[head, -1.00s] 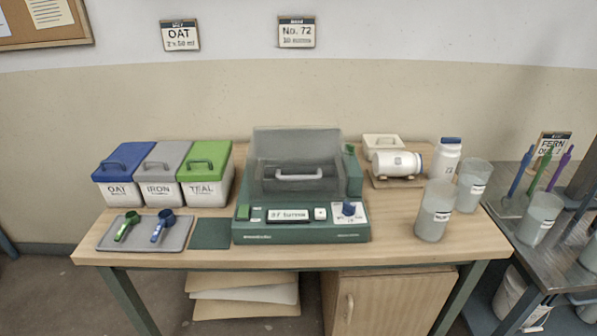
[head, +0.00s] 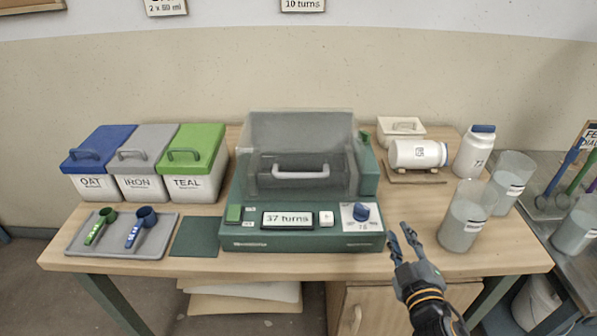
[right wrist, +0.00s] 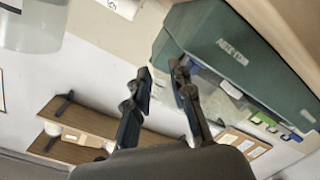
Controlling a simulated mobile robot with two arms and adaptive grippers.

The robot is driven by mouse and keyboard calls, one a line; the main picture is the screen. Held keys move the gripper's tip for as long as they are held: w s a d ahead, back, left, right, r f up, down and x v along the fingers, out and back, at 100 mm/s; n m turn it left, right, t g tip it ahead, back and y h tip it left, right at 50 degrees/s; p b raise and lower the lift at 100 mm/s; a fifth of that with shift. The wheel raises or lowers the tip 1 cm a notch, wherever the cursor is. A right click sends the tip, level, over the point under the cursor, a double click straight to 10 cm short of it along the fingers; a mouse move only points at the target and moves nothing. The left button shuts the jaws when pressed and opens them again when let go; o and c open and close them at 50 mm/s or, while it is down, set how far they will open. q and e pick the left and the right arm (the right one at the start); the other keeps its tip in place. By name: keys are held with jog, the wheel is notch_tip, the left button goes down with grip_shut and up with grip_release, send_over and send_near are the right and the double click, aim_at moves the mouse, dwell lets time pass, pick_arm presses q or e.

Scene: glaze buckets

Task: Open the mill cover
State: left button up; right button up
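The mill (head: 262,240) is a green machine at the middle of the table. Its clear grey cover (head: 262,145) stands over the mill's top and looks down, with a pale bar handle (head: 300,172) on its front. My right gripper (head: 399,230) is at the table's front edge, right of the mill's control panel, open and empty, apart from the cover and handle. In the right wrist view, its two fingers (right wrist: 161,72) are apart with nothing between them, and the green mill body (right wrist: 225,70) shows beyond. My left gripper is not in view.
Blue, grey and green lidded bins (head: 197,165) and a tray (head: 160,250) with two scoops stand left. A white jar lying on a rack (head: 418,154), an upright bottle (head: 474,152) and clear beakers (head: 463,220) stand right, the nearest beaker close to my gripper.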

jog(key=w+a+r+n+t+y, duration=0.2)
jog(key=a+r+n+y, duration=0.35)
jog(key=n, duration=0.25)
jog(key=n+g+y, duration=0.5)
jog(key=n+y, duration=0.3)
jog(key=n, duration=0.3)
send_near(297, 176)
jog(key=p+x, duration=0.1)
jog(key=x, duration=0.4)
jog(key=p+x, duration=0.2)
jog(key=x, duration=0.3)
jog(key=shift+w+f, duration=0.2)
jog(key=shift+w, duration=0.05)
grip_shut()
